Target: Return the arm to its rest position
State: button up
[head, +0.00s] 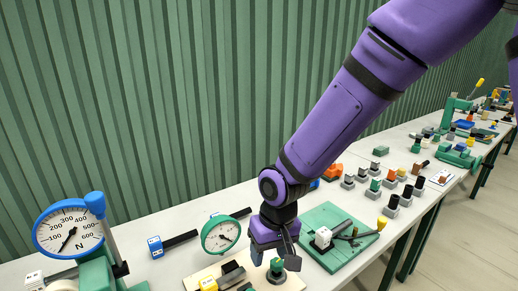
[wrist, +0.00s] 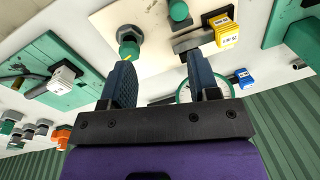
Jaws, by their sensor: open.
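My purple arm reaches down from the upper right in the head view. My gripper (head: 275,257) is at its lower end, low over a beige board (head: 203,273) on the long white table. In the wrist view my gripper (wrist: 160,68) has its two dark blue fingers spread apart, with nothing held between them. A green-topped part on a dark round base (wrist: 129,42) is close to the left fingertip; I cannot tell whether they touch. A grey piece with a yellow block (wrist: 226,34) lies by the right fingertip.
A green board (head: 318,215) with a grey tube is right of my gripper. A green-rimmed gauge (head: 220,235) stands close on the left. A blue-rimmed gauge (head: 70,228) is farther left. Several capped blocks stand beyond. A green corrugated wall (head: 150,100) runs behind the table.

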jog(key=d+r+m+t+h, duration=0.1)
jog(key=d+r+m+t, duration=0.15)
jog(key=d+r, duration=1.35)
jog(key=s+d+r+m+t, duration=0.1)
jog(key=s+d+r, duration=0.3)
jog(key=s+d, duration=0.2)
jog(key=s+d+r+m+t, duration=0.1)
jog(key=s+d+r+t, duration=0.1)
jog(key=s+d+r, duration=0.2)
jog(key=s+d, duration=0.2)
jog(key=s, duration=0.1)
jog(key=shift+r, duration=0.25)
